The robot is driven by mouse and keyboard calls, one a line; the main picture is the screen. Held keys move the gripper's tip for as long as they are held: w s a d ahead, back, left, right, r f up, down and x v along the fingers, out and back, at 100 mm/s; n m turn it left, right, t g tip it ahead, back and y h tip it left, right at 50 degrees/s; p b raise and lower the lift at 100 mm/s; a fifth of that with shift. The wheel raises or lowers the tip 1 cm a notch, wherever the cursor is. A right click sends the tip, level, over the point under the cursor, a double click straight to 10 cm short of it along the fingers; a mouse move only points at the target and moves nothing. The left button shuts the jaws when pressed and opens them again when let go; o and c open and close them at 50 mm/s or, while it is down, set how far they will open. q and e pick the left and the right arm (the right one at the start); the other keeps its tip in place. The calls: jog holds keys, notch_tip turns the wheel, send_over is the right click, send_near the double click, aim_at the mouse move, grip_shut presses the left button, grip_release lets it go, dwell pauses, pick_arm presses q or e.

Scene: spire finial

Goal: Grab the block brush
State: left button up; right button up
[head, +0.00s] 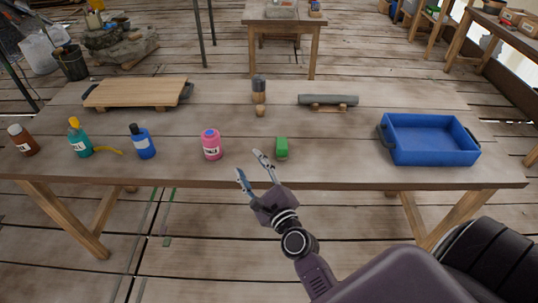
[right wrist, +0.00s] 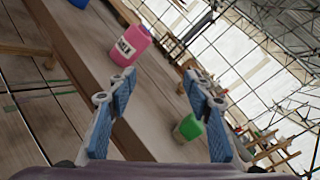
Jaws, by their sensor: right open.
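A small green block with a pale underside, which looks like the block brush (head: 281,148), stands near the front edge of the table. In the right wrist view the block brush (right wrist: 188,127) shows beside the right-hand finger, partly hidden by it. My right gripper (head: 249,163) is open and empty at the table's front edge, just left of the block brush and apart from it in the head view. My left gripper is not in view.
A pink bottle (head: 211,145) stands just left of my right gripper. Blue (head: 144,142), teal (head: 79,139) and brown (head: 22,141) bottles stand farther left. A blue tray (head: 430,138) is at right. Behind are a dark-topped wooden item (head: 259,88), a grey roll (head: 328,99) and a board (head: 138,92).

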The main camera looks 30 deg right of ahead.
aim_at(282, 142)
jog(key=d+m+h, duration=0.1)
jog(key=d+m, duration=0.1)
jog(key=d+m+h, duration=0.1)
jog(key=m, duration=0.1)
jog(key=d+m+h, duration=0.1)
jog(key=d+m, duration=0.1)
jog(key=shift+w+d+f+h, duration=0.3)
jog(key=shift+d+f+h, duration=0.05)
jog(key=shift+h, duration=0.05)
jog(key=d+m+h, duration=0.1)
jog(key=m, duration=0.1)
jog(key=d+f+m+g+h, duration=0.1)
jog(key=d+m, duration=0.1)
jog(key=s+d+f+m+g+h, duration=0.1)
jog(key=d+m, duration=0.1)
jog(key=shift+m+h, duration=0.3)
jog(key=shift+m, duration=0.1)
jog(key=shift+d+m, duration=0.25)
jog(key=shift+m, duration=0.05)
jog(key=shift+w+d, duration=0.2)
jog(key=shift+w, duration=0.1)
jog(key=shift+p+x, duration=0.35)
jog(key=shift+x, duration=0.55)
jog(key=x, duration=0.4)
jog(key=shift+w+a+f+p, duration=0.1)
jog(key=shift+a+p, duration=0.2)
jog(key=shift+p, duration=0.1)
jog(key=shift+w+d+f, duration=0.15)
jog(key=shift+w+d, duration=0.2)
jog(key=shift+w, duration=0.15)
